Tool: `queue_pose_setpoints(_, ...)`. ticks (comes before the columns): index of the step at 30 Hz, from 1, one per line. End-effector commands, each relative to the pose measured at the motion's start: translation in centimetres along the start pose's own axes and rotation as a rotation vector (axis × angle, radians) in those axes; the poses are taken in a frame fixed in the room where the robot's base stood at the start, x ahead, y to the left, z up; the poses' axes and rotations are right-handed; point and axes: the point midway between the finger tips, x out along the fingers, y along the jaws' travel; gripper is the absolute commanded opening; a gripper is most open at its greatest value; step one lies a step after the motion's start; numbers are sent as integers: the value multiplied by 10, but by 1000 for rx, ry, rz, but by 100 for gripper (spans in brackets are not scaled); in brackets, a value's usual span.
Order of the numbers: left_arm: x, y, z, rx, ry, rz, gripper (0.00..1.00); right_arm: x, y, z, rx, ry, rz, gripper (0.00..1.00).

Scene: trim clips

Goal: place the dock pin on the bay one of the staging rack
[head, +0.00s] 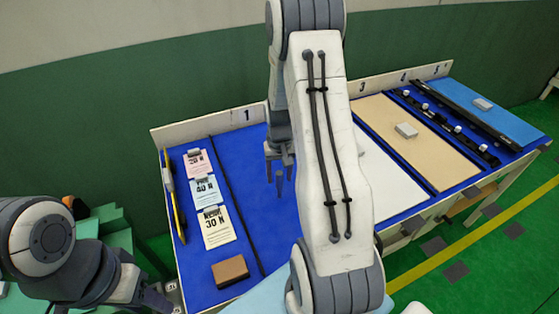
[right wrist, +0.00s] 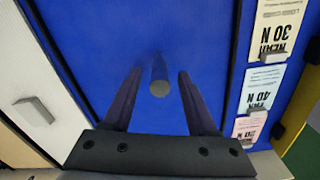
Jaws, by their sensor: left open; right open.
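The dock pin seems to be the short grey cylinder (right wrist: 160,82) in the right wrist view, standing on the blue surface. My right gripper (right wrist: 160,76) is open, with its two fingers on either side of the cylinder and a gap to each. In the head view my right gripper (head: 276,181) points down over the blue bench top, and I cannot make out the pin there. My left gripper (head: 165,297) is at the lower left, partly cut off by the frame edge. I cannot tell for sure which thing is the staging rack.
The bench (head: 190,276) has numbered sections. Pink, blue and cream cards (head: 216,226), a brown block (head: 230,271) and a yellow tool (head: 178,211) lie in section 1. A teal stepped structure (head: 110,225) stands at left. My right arm hides the bench's middle.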

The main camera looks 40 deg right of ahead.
Motion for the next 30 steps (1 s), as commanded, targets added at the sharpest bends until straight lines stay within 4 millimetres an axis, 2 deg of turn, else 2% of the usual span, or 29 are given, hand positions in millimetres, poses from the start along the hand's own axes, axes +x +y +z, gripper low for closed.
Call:
queue_pose_setpoints(6,6,0,0,0,0,0,50,-49,0,-2,0,8,0,58)
queue_pose_setpoints(12,9,-1,1,0,0,0,50,-86,0,-1,0,6,0,58)
queue_pose_setpoints(17,9,-1,1,0,0,0,50,-101,0,0,0,2,0,58)
queue_pose_setpoints(23,9,-1,1,0,0,0,50,-105,-1,0,-3,1,0,58)
queue_pose_setpoints(26,9,-1,1,0,0,0,50,-110,-18,8,-47,4,-3,58)
queue_pose_setpoints(29,9,-1,1,0,0,0,50,-123,-60,31,-162,11,-11,58)
queue_pose_setpoints(30,9,-1,1,0,0,0,50,-129,-82,47,-227,14,-15,58)
